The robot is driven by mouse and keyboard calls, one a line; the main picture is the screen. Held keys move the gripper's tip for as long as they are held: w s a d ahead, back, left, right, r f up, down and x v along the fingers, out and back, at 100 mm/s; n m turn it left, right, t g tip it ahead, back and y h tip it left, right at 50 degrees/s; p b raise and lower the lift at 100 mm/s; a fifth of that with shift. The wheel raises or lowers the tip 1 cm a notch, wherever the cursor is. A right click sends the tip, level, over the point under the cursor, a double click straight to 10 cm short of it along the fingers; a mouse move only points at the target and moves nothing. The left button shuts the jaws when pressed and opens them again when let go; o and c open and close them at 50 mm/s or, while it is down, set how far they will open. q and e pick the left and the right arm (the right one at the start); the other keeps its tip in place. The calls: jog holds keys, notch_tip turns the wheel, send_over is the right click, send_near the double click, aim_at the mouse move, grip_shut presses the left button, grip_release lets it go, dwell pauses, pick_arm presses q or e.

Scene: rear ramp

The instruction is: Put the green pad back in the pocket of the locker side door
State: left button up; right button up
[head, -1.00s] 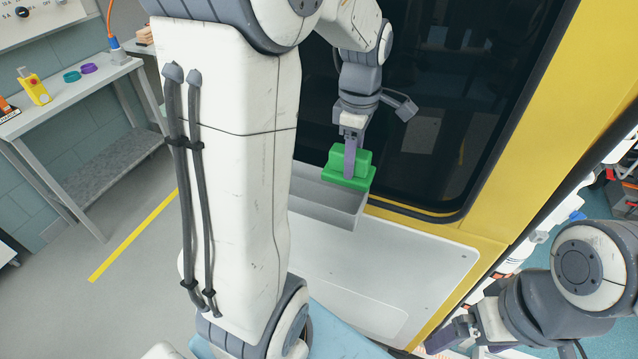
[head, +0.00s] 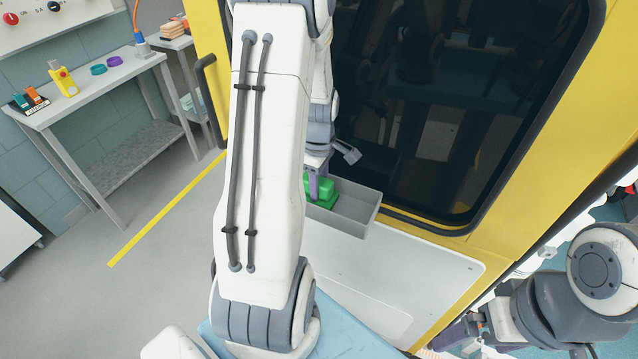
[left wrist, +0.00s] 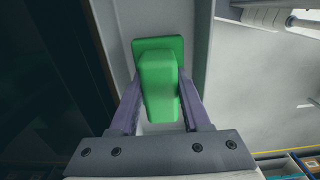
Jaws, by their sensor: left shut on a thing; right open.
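The green pad (head: 325,197) shows at the left end of the grey pocket (head: 358,210) on the yellow door (head: 535,140). My left gripper (head: 318,185) is shut on the pad's raised grip. In the left wrist view the pad (left wrist: 158,85) lies between the two purple fingers (left wrist: 160,105), with pale pocket walls on both sides. My left arm hides the pocket's left end in the head view, so I cannot tell whether the pad rests on its floor. My right gripper (head: 455,340) is low at the right, empty and open, partly cut off by the frame.
The door has a large dark window (head: 440,120) above the pocket and a white lower panel (head: 400,270). A workbench (head: 90,90) with small items stands at the left. The floor between bench and door, with a yellow line (head: 165,210), is clear.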

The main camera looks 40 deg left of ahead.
pick_arm(q)
jog(key=shift+f, duration=0.3)
jog(key=shift+f, duration=0.2)
jog(key=o, duration=1.2)
